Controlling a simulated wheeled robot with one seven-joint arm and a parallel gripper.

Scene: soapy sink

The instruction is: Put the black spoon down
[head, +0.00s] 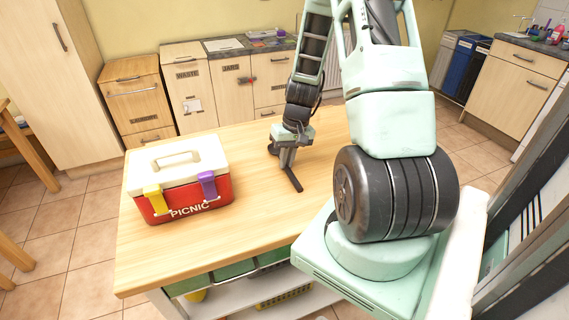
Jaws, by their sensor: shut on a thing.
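My gripper (286,158) is over the wooden table, right of its middle, and points down. It is shut on the black spoon (294,181). The spoon shows as a thin dark bar that slants down to the right from the fingers. Its upper part is hidden by the gripper. It is close to the table top, but I cannot tell whether it touches the wood.
The wooden table (225,252) has free room in front of the spoon and to its left. A red picnic box (188,204) with a white lid, a yellow latch and a purple latch stands at the table's left. Cabinets (187,88) line the back wall.

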